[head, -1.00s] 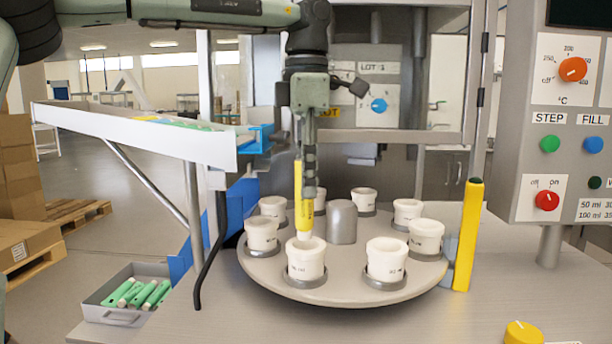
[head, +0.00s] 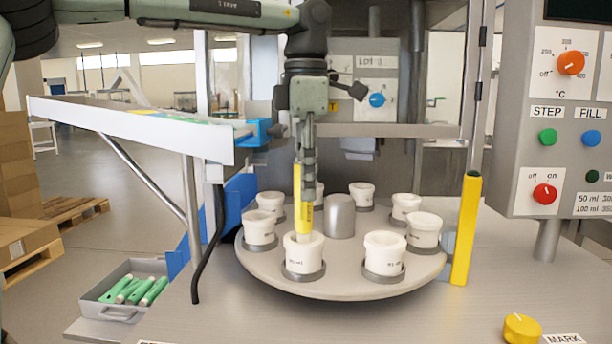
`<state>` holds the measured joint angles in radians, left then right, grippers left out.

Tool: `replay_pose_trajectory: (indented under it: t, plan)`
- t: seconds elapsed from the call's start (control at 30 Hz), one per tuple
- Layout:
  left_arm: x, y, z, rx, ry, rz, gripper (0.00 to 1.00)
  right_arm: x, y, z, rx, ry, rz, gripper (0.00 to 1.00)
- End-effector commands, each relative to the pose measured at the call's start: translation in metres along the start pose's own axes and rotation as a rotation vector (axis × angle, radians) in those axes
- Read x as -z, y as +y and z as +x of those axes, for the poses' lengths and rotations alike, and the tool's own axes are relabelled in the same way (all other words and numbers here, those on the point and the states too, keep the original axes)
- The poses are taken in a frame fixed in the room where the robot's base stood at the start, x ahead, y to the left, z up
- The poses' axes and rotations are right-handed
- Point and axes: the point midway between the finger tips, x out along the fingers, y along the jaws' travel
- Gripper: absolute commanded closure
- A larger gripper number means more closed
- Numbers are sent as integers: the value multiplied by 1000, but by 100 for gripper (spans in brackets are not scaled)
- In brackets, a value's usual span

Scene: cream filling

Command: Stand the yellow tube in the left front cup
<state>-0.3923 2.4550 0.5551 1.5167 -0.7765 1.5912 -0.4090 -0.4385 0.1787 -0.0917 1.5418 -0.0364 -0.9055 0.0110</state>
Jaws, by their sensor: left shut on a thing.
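The yellow tube (head: 304,215) is upright in my left gripper (head: 306,188), which points straight down and is shut on it. The tube's pale lower end is at the mouth of the left front cup (head: 303,256), and its tip is hidden behind the cup's rim or inside it. The cup is white and sits in a holder on the round grey turntable (head: 335,282). My right gripper is not in view.
The right front cup (head: 384,254) and several other white cups stand around the grey hub (head: 340,216). A yellow post (head: 466,230) stands at the right. A sloping white chute (head: 130,132) is at the left, above a grey bin (head: 105,300) of green tubes.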

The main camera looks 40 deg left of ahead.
Motion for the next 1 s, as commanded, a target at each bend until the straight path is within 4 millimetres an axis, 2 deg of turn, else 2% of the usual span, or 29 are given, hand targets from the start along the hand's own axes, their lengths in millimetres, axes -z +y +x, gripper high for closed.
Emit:
replay_pose_trajectory:
  t: [0.63,0.93,0.97,1.0]
  plan:
    - [0,0,24,0,0,0,87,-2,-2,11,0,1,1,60]
    - [0,0,25,0,0,0,87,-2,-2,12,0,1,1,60]
    - [0,0,25,0,0,0,73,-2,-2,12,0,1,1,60]
    - [0,0,25,0,0,0,68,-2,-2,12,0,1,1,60]
